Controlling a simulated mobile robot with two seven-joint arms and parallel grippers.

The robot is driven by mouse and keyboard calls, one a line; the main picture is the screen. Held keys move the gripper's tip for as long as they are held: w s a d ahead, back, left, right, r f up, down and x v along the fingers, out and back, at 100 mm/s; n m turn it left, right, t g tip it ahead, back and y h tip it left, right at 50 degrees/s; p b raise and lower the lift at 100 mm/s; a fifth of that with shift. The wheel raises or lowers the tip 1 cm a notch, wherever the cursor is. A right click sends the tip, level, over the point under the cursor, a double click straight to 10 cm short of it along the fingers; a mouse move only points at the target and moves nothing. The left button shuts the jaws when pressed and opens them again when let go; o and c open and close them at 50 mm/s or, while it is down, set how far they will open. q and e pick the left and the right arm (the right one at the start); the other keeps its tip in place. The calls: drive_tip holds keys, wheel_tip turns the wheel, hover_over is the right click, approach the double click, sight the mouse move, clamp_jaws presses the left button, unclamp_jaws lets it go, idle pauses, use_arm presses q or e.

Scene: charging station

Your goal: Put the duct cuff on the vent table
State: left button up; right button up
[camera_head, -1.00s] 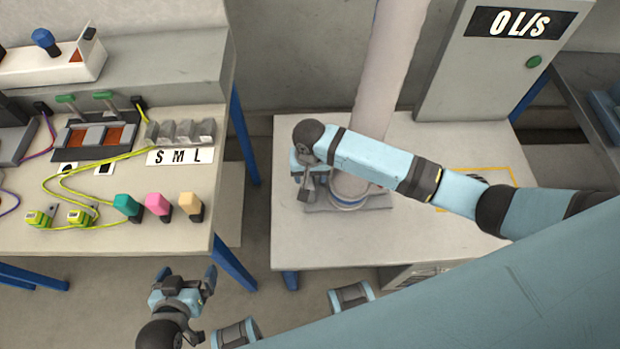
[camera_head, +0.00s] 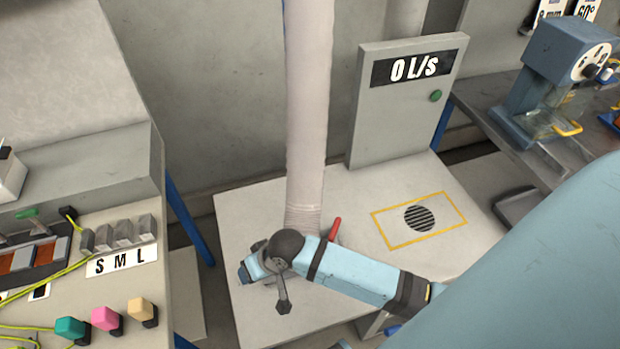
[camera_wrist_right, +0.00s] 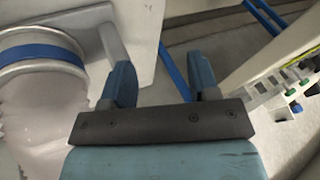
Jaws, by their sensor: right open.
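The duct cuff (camera_wrist_right: 45,52), a pale ring with a blue band, is on the end of the wide light duct in the right wrist view. In the head view the duct (camera_head: 305,110) comes down behind my right arm, which hides the cuff. My right gripper (camera_head: 250,268) is over the front left of the white vent table (camera_head: 245,215). In the wrist view its fingers (camera_wrist_right: 160,72) are apart with nothing between them, and the cuff is beside them to the left. My left gripper is not in view.
A round vent grille (camera_head: 420,217) inside a yellow outline lies on the table's right side, uncovered. A panel reading 0 L/s (camera_head: 405,100) stands behind it. A red handle (camera_head: 335,229) shows beside my right arm. A cluttered bench (camera_head: 100,230) is on the left.

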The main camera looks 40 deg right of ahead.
drive_tip(key=s+d+n+t+h, duration=0.1)
drive_tip(key=s+d+n+t, duration=0.2)
drive_tip(key=s+d+t, duration=0.3)
drive_tip(key=s+d, duration=0.2)
drive_tip(key=s, duration=0.2)
drive_tip(key=shift+s+d+f, duration=0.15)
drive_tip(key=shift+s+d, duration=0.15)
drive_tip(key=shift+d, duration=0.05)
drive_tip(key=shift+s, duration=0.1)
